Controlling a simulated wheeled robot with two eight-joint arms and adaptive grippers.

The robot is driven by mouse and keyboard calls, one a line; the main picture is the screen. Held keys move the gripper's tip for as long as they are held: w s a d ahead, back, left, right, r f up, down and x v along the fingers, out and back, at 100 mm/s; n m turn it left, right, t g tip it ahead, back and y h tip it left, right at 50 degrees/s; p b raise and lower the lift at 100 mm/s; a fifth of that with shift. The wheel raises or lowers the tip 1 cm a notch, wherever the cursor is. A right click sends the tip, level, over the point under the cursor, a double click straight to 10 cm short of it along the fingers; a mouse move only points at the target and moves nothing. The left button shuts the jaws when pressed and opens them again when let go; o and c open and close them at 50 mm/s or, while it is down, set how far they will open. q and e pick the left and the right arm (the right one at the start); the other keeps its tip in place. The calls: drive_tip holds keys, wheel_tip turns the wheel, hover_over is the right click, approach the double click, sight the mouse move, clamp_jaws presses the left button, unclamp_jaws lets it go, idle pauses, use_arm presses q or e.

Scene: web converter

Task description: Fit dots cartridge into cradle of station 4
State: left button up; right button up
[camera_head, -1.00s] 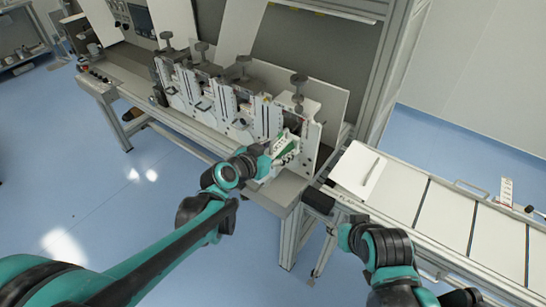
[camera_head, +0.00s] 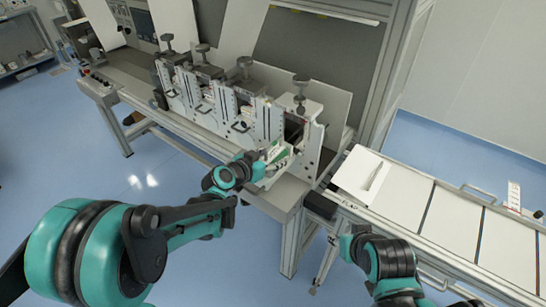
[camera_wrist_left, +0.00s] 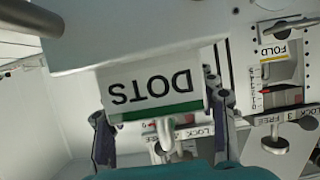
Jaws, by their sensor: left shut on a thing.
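The dots cartridge (camera_head: 276,153) is a white block with a green stripe, held in front of the rightmost station (camera_head: 303,122) of the row. In the left wrist view the cartridge (camera_wrist_left: 155,82) shows its DOTS label upside down, with the green strip at its lower edge. My left gripper (camera_head: 264,166) is shut on it; in the left wrist view its dark fingers (camera_wrist_left: 160,128) stand at either side of the cartridge. The cradle is hidden behind the cartridge, so I cannot tell whether they touch. My right arm shows at the lower right, but its gripper jaws do not show.
Several similar stations with dark top knobs (camera_head: 244,62) stand to the left. A neighbouring FOLD label (camera_wrist_left: 273,51) and a LOCK/FREE lever plate (camera_wrist_left: 281,116) show in the left wrist view. Blue floor is open at left.

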use_arm(q)
drive_tip(key=shift+f, duration=0.2)
drive_tip(key=o, duration=1.6)
drive_tip(key=shift+r, duration=0.1)
drive_tip(key=shift+s+a+r, duration=0.1)
drive_tip(key=shift+r, duration=0.1)
drive_tip(key=s+a+n+g+y, duration=0.1)
drive_tip(key=s+a+n+y, duration=0.1)
drive_tip(key=s+a, duration=0.4)
drive_tip(key=s+a+r+n+g+y+p, duration=0.1)
drive_tip(key=s+a, duration=0.4)
drive_tip(key=s, duration=0.7)
drive_tip(key=s+a+r+n+g+y+p, duration=0.1)
drive_tip(key=s+a+n+y, duration=0.3)
drive_tip(key=s, duration=0.6)
drive_tip(key=shift+a+g+y, duration=0.4)
drive_tip(key=shift+a, duration=0.9)
